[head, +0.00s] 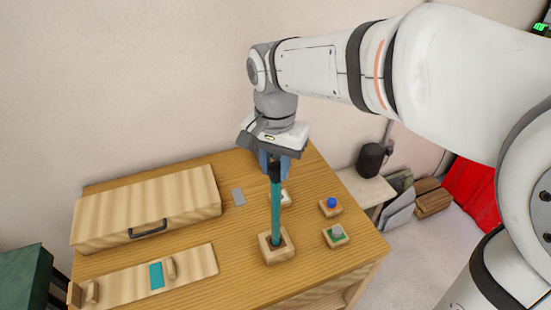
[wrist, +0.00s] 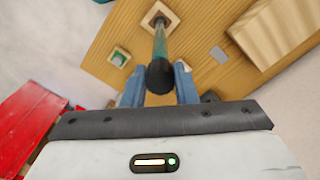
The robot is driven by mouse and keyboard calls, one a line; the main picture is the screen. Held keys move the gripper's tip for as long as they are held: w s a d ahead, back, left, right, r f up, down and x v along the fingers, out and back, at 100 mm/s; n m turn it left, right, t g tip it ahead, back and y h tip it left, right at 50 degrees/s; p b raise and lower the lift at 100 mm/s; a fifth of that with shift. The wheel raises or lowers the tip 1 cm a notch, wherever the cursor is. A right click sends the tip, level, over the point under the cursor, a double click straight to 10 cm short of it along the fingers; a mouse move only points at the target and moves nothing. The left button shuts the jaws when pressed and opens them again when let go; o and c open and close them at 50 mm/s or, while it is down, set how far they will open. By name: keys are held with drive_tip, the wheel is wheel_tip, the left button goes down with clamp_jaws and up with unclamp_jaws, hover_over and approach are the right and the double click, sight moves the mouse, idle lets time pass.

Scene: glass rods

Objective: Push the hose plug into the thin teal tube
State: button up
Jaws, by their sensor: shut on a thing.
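The thin teal tube (head: 276,215) stands about upright, its foot in a square wooden block (head: 287,252) on the table. It also shows in the wrist view (wrist: 160,42). The black hose plug (head: 274,174) is at the tube's top end, in line with it; in the wrist view the plug (wrist: 160,76) hides the tube's top. I cannot tell how far the plug sits in the tube. My gripper (head: 274,163) is right above the tube, its blue fingers shut on the plug. In the wrist view my gripper (wrist: 157,80) has one finger on each side of the plug.
A wooden box with a dark handle (head: 150,227) and a board with a teal patch (head: 157,275) lie on the left of the table (head: 228,250). Small blocks with a blue button (head: 331,203) and a green-and-grey button (head: 336,233) stand to the right. A grey plate (head: 238,197) lies behind.

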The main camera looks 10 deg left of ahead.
sight(276, 167)
drive_tip(key=shift+f+b, duration=0.45)
drive_tip(key=shift+f, duration=0.15)
drive_tip(key=o, duration=0.7)
wheel_tip(276, 167, up, 11)
drive_tip(key=p, duration=0.8)
drive_tip(key=shift+d, duration=0.1)
idle(0.5)
drive_tip(key=s+d+f+n+t+b, duration=0.1)
drive_tip(key=s+d+f+b, duration=0.1)
drive_tip(key=d, duration=0.5)
drive_tip(key=s+d+f+t+b, duration=0.1)
drive_tip(key=s+d+f+b, duration=0.2)
drive_tip(key=d+f, duration=0.4)
drive_tip(key=s+d+f+n+t+b, duration=0.1)
drive_tip(key=s+d+f+b, duration=0.2)
drive_tip(key=d, duration=0.5)
drive_tip(key=shift+d+f+n+b, duration=0.3)
drive_tip(key=shift+d+f, duration=0.05)
drive_tip(key=shift+f, duration=0.45)
